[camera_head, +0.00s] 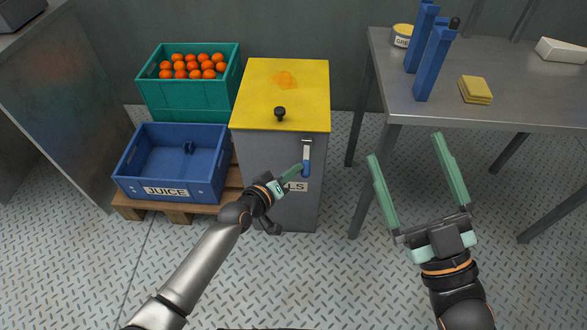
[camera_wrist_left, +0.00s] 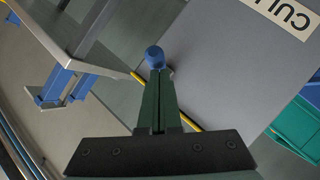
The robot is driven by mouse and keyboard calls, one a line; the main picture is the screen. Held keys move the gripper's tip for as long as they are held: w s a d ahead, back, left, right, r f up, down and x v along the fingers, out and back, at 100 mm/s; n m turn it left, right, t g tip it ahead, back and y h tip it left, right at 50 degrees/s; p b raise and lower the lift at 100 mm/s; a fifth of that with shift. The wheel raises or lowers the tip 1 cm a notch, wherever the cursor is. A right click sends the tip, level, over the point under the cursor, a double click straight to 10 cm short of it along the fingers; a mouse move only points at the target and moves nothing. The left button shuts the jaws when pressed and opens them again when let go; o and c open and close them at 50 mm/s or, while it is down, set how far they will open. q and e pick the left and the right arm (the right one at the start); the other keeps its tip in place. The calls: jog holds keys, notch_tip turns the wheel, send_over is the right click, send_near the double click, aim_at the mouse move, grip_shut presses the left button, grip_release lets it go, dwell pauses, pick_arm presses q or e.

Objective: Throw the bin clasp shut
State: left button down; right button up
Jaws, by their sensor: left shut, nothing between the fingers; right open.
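The grey bin (camera_head: 265,160) has a closed yellow lid (camera_head: 300,90) with a black knob. Its clasp (camera_head: 307,152) is on the front near the top right corner. The pale lever hangs down from a dark bracket and ends in a blue tip (camera_head: 306,169). My left gripper (camera_head: 301,167) is shut and empty, its fingertips at the blue tip. In the left wrist view the blue tip (camera_wrist_left: 154,56) shows just beyond the closed fingertips (camera_wrist_left: 158,76); whether they touch I cannot tell. My right gripper (camera_head: 405,147) is open and empty, in front of the table.
A blue JUICE crate (camera_head: 166,191) stands on a pallet left of the bin, with a green crate (camera_head: 160,94) of oranges behind it. A grey table (camera_head: 500,112) on the right holds a blue press, a tin and yellow sponges. The floor in front is clear.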

jog(key=s+r+n+y+b, duration=0.2)
jog(key=s+r+n+y, duration=0.3)
jog(key=r+y, duration=0.1)
pick_arm(q)
jog(key=w+f+b, duration=0.5)
jog(key=f+b, duration=0.3)
jog(key=f, duration=0.1)
jog(key=shift+w+f, duration=0.2)
jog(key=shift+w, duration=0.15)
pick_arm(e)
notch_tip(320, 180, down, 9)
jog(key=w+a+m, duration=0.1)
jog(key=shift+w+a+r, duration=0.2)
jog(key=shift+w+a, duration=0.15)
pick_arm(q)
jog(key=shift+w+r, duration=0.15)
pick_arm(e)
jog(key=shift+r, duration=0.1)
